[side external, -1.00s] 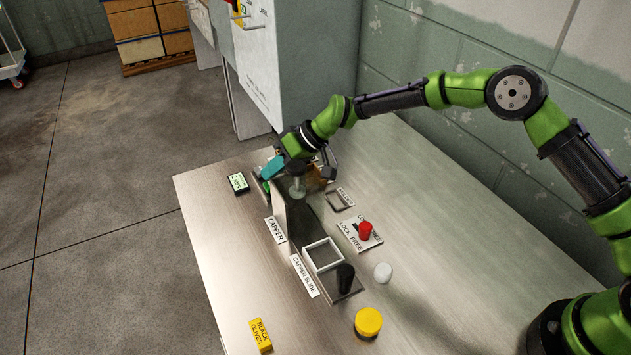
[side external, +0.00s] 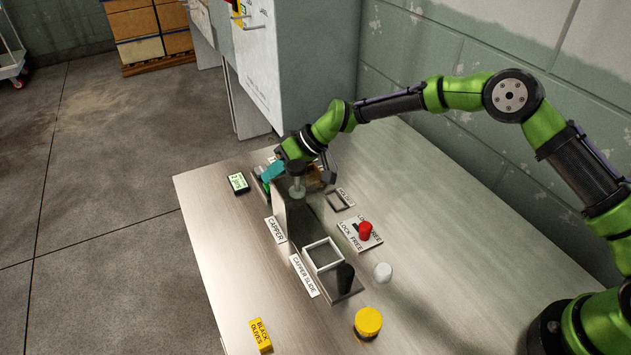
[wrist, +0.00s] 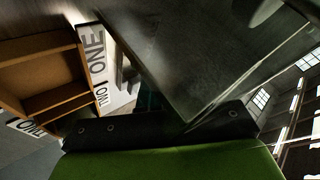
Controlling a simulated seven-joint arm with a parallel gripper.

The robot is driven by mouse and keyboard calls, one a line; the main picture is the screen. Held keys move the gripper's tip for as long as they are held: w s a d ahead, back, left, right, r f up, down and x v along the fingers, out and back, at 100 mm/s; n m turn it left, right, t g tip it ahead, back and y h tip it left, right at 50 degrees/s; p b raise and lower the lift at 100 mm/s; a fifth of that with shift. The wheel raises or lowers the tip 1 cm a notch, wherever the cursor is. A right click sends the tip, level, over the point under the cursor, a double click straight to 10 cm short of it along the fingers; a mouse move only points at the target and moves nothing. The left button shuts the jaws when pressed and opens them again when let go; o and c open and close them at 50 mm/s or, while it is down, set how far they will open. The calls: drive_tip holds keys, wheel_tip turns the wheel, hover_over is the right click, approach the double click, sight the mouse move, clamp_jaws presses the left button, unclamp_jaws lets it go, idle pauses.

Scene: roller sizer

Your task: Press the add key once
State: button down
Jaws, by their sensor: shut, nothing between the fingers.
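My gripper (side external: 272,172) is behind the dark capper block at the far end of the table, low and pointing down, with teal fingertips. It is shut and empty. In the wrist view, its dark mount with two bolts fills the lower middle, and the fingertips are mostly in shadow. I cannot make out a key marked add in either view. A small green patch (side external: 266,187) shows just below the fingertips, partly covered, and I cannot tell what it is. Whether the fingertips touch anything is hidden.
The capper (side external: 296,222) stands close to my gripper. A small display (side external: 238,182) lies to its left.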

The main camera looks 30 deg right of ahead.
drive_tip(key=shift+s+f, duration=0.1)
drive_tip(key=shift+f, duration=0.6)
idle(0.5)
drive_tip(key=shift+r, duration=0.1)
drive_tip(key=shift+s+r, duration=0.1)
drive_tip(key=shift+r, duration=0.9)
drive_tip(key=shift+r, duration=2.5)
